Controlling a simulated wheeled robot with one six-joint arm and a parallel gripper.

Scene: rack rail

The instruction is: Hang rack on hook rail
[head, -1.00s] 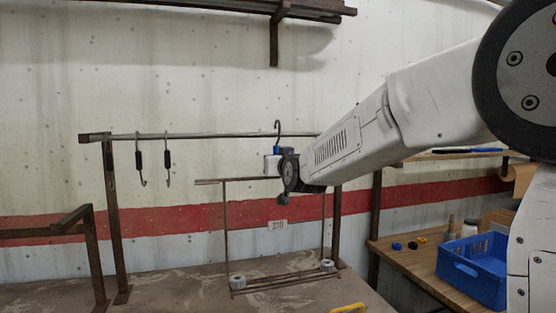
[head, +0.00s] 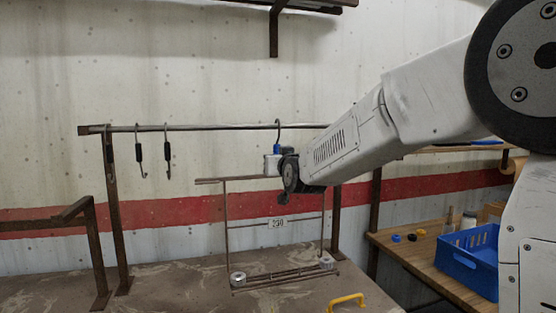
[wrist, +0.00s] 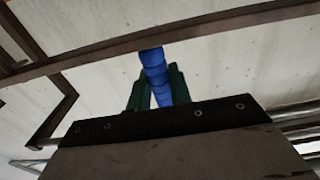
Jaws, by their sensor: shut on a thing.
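The rack is a thin brown wire frame (head: 226,225) with a "230" tag and grey round pieces at its base. Its dark top hook (head: 278,124) reaches slightly above the hook rail (head: 220,127), a horizontal bar on brown posts. I cannot tell whether the hook is over the bar or in front of it. My gripper (head: 273,162) is shut on the rack's blue grip (head: 277,149), just below the hook. In the wrist view the dark green fingers (wrist: 157,92) close around the blue grip (wrist: 152,62). The rack hangs upright; its far side is partly hidden by my arm.
Two dark S-hooks (head: 140,155) hang on the rail's left part. A brown bench frame (head: 75,212) stands at left. A yellow handle (head: 347,299) is at the table's front. A blue crate (head: 470,262) sits on the wooden bench at right.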

